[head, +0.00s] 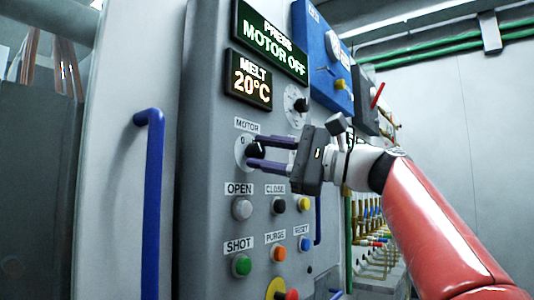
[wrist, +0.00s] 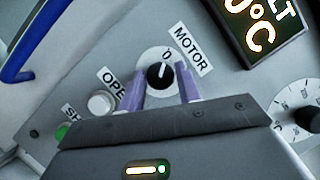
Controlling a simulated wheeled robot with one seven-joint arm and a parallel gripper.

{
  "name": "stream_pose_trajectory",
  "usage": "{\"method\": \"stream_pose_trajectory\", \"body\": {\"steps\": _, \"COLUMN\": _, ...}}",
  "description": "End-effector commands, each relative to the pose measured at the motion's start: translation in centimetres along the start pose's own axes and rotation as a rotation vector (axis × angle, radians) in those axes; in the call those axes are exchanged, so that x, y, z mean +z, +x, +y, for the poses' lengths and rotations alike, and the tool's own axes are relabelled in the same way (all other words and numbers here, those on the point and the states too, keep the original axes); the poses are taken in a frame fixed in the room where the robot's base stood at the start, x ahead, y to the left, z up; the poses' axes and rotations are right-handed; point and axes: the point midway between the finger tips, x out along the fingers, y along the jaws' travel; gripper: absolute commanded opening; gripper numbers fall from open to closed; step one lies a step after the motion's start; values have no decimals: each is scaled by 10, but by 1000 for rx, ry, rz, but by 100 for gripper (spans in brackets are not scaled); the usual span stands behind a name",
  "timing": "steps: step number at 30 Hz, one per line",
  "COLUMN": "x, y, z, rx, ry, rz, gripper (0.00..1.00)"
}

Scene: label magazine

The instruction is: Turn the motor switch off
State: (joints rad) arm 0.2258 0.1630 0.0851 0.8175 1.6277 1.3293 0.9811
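The motor switch is a black rotary knob on a pale round dial under the label MOTOR; it shows in the head view (head: 252,150) and the wrist view (wrist: 159,76). In the wrist view its white pointer line faces roughly toward the 0 mark. The lit display (head: 272,42) reads PRESS, MOTOR OFF. My gripper (head: 255,152) is at the switch with two purple fingers, one on each side of the knob in the wrist view (wrist: 159,88). The fingers are apart, with gaps beside the knob. Whether either finger touches it cannot be told.
A second display (head: 249,81) reads MELT 20°C. Another dial (head: 297,104) is at upper right. Several push buttons sit below, including OPEN (head: 242,208), CLOSE (head: 278,205) and green SHOT (head: 241,265). A blue handle (head: 151,210) stands out at left.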

Motion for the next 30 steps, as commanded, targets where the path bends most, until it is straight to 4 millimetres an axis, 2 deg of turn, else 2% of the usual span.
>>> {"method": "stream_pose_trajectory", "body": {"steps": 1, "x": 0, "y": 0, "z": 0, "rx": 0, "ry": 0, "rz": 0, "gripper": 41}}
{"method": "stream_pose_trajectory", "body": {"steps": 4, "x": 0, "y": 0, "z": 0, "rx": 0, "ry": 0, "rz": 0, "gripper": 52}}
{"method": "stream_pose_trajectory", "body": {"steps": 14, "x": -1, "y": -5, "z": 0, "rx": -1, "ry": 1, "rz": 2, "gripper": 52}}
{"method": "stream_pose_trajectory", "body": {"steps": 24, "x": -1, "y": -60, "z": 0, "rx": -2, "ry": 0, "rz": 4, "gripper": 52}}
{"method": "stream_pose_trajectory", "body": {"steps": 30, "x": 0, "y": -77, "z": 0, "rx": -1, "ry": 1, "rz": 2, "gripper": 52}}
